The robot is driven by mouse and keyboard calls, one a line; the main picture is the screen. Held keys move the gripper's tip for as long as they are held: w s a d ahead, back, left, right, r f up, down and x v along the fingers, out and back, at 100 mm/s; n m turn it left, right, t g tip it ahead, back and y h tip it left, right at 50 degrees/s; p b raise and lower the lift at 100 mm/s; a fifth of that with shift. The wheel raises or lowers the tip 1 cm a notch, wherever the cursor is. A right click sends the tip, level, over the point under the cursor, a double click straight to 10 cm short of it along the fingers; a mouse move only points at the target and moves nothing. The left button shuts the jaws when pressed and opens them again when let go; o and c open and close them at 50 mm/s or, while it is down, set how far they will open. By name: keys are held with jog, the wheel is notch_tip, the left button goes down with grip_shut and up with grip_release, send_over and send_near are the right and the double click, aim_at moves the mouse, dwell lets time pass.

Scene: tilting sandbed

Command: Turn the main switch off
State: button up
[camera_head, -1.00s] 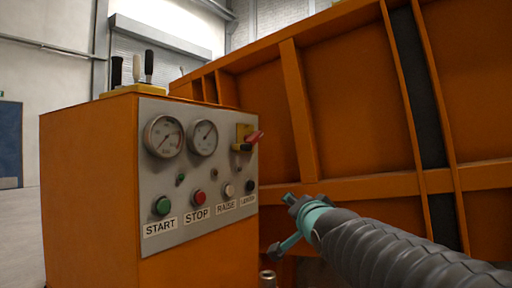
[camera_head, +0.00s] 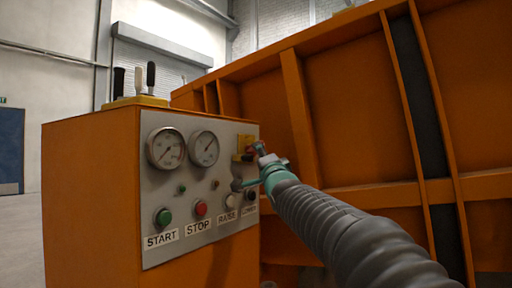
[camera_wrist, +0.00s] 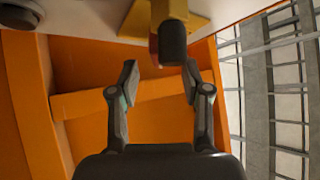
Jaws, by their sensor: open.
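The main switch (camera_head: 243,143) is a yellow plate with a red and black handle, at the upper right of the grey control panel (camera_head: 215,240). In the head view my gripper (camera_head: 250,168) partly covers it. In the wrist view the switch's yellow plate (camera_wrist: 203,24) is at the top, and its dark handle end (camera_wrist: 172,42) points toward the camera. My gripper (camera_wrist: 160,84) is open and empty. Its two fingertips are just below the handle end in the wrist picture, one to each side. I cannot tell whether either finger touches it.
The panel also bears two gauges (camera_head: 166,147), a green START button (camera_head: 163,217), a red STOP button (camera_head: 201,208) and a RAISE button (camera_head: 231,200). Levers (camera_head: 150,76) stand on the orange cabinet (camera_head: 90,200). The large orange sandbed wall (camera_head: 350,120) rises on the right.

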jog(key=shift+p+x, duration=0.7)
jog(key=shift+x, duration=2.1)
grip_shut()
